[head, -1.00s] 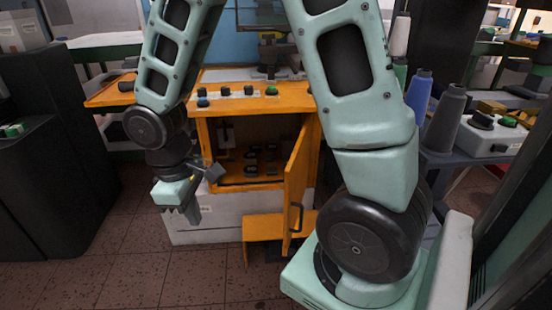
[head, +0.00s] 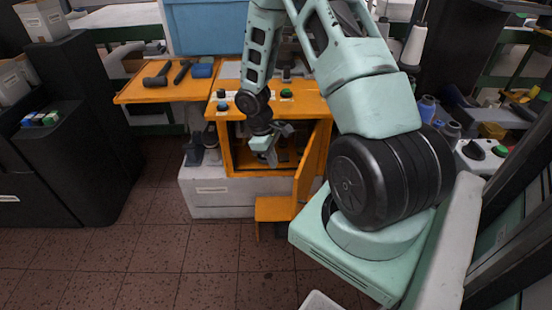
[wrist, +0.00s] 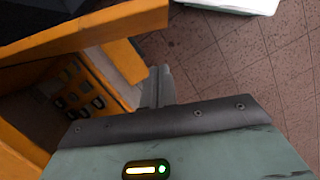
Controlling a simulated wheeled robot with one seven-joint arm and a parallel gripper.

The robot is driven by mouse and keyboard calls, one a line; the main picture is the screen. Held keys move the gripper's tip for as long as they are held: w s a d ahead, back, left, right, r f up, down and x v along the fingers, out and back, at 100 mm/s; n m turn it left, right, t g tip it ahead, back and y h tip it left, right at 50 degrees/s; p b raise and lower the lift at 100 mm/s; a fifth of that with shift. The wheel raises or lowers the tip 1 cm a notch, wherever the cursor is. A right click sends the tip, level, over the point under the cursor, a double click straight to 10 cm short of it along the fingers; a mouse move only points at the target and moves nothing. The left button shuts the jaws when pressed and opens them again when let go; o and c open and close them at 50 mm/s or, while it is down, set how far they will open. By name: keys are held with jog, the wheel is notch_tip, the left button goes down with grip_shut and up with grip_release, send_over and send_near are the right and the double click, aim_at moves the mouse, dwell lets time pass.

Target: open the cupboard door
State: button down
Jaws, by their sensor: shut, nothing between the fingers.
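The orange cupboard (head: 226,150) stands in the middle of the head view. Its orange door (head: 309,165) is hinged on the right and stands swung out, so the opening shows. My gripper (head: 271,158) is in front of the opening, left of the door, on the door's inner side. In the wrist view my gripper's fingers (wrist: 158,86) are together and empty. An orange panel (wrist: 110,28), which looks like the door, crosses the upper left there. I cannot tell whether the fingers touch the door. The door's handle does not show clearly now.
An orange step (head: 275,208) stands below the door. A white base block (head: 215,195) is under the cupboard. Tools lie on the orange side top (head: 140,92). A black cabinet (head: 75,150) stands at left. The tiled floor (head: 170,250) in front is clear.

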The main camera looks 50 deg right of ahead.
jog(key=s+d+f, duration=0.2)
jog(key=s+f, duration=0.3)
jog(key=f, duration=0.2)
jog(key=shift+s, duration=0.2)
jog(key=shift+s+f, duration=0.1)
